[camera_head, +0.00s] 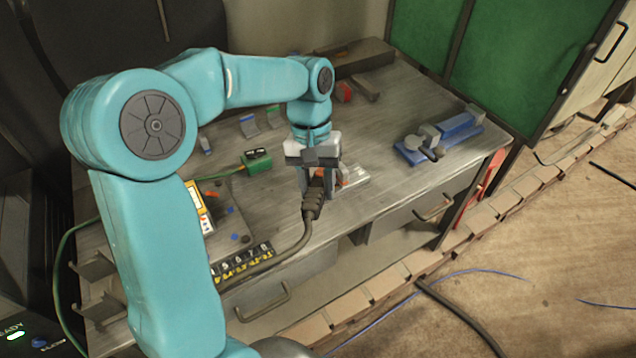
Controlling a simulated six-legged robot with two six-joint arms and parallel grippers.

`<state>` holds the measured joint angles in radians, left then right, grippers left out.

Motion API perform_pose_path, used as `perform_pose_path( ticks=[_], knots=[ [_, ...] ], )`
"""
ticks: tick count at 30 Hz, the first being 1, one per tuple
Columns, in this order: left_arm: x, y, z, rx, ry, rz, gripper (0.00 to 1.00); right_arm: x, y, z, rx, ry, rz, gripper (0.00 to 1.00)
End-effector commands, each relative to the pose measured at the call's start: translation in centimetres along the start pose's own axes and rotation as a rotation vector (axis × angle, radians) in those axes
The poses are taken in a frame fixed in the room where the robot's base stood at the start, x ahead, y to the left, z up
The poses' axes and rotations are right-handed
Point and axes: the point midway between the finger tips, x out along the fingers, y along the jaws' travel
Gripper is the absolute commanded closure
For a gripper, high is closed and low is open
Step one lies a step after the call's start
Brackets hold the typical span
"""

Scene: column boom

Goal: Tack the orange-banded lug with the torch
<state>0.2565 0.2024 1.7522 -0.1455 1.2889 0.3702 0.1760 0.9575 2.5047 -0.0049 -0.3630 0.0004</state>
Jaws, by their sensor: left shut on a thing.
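My left gripper (315,190) points down over the middle of the workbench, shut on the black torch (312,204). A dark cable runs from the torch down and left to the bench's front edge. A pale metal plate (355,178) lies just right of the gripper, with a small orange patch (342,182) beside it, partly hidden by the fingers. I cannot tell whether that patch is the lug's orange band, or whether the torch tip touches anything. My right gripper is not in view.
The grey workbench (390,120) carries a blue clamp-like fixture (455,130) at right, a green box (257,161) and small coloured brackets (249,125) at left, and a dark bar (350,58) behind. A numbered strip (240,262) lies along the front edge. Green cabinet doors (525,55) stand behind.

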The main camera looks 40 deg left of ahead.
Motion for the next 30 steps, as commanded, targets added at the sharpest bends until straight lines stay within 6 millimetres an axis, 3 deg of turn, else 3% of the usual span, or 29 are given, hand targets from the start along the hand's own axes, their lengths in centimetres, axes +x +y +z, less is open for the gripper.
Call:
perform_pose_path(
  ticks=[24, 30],
  knots=[
    [-6.9, 0.5, 2.8, 0.000, 0.001, 0.001, 0.92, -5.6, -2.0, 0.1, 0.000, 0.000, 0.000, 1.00],
    [-6.9, 0.5, 2.9, 0.000, 0.001, 0.001, 0.92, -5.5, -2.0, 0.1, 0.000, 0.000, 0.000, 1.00]
  ],
)
